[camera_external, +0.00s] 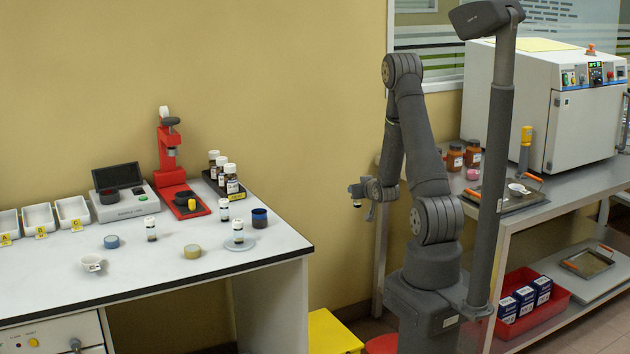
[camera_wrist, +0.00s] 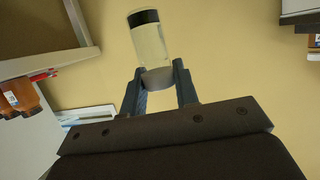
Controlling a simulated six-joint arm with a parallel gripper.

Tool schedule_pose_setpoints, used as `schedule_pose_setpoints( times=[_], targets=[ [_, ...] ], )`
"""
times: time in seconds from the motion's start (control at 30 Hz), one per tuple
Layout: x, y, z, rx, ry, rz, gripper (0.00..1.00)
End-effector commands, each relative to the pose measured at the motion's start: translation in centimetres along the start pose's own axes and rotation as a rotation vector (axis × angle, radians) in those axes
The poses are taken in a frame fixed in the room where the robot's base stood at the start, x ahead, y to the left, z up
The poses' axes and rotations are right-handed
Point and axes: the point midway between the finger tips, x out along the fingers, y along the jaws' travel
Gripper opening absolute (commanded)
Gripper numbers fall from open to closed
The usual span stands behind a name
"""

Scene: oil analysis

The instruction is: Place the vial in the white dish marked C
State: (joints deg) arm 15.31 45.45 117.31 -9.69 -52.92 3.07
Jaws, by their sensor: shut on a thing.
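My gripper (camera_external: 364,190) is in the air between the white-topped bench and the steel table, well right of the dishes. In the wrist view my gripper (camera_wrist: 160,82) is shut on the grey cap end of a clear vial (camera_wrist: 148,45) with a dark band at its far end. The held vial is small and hard to make out in the external view. Three white dishes stand at the bench's far left against the wall. The dish marked C (camera_external: 72,208) is the rightmost, with a yellow label in front. Its inside looks empty.
The bench's front is mostly clear.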

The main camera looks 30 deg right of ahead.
Motion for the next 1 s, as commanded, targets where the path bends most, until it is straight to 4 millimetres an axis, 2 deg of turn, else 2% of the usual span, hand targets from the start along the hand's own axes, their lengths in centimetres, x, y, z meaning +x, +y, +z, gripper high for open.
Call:
schedule_pose_setpoints(
  times=[0.03, 0.27, 0.47, 0.67, 0.77, 1.0],
  targets=[
    [-0.2, -1.2, 0.3, -0.009, -0.002, -0.027, 0.02],
    [-1.0, -5.0, 1.3, -0.042, -0.001, -0.116, 0.02],
    [0.9, -6.0, -0.9, -0.038, 0.004, -0.101, 0.02],
    [3.7, -8.1, -4.6, -0.026, 0.007, -0.073, 0.02],
    [5.2, -10.0, -7.1, -0.02, 0.007, -0.057, 0.02],
    [7.7, -16.5, -13.3, -0.01, 0.005, -0.039, 0.02]
  ],
)
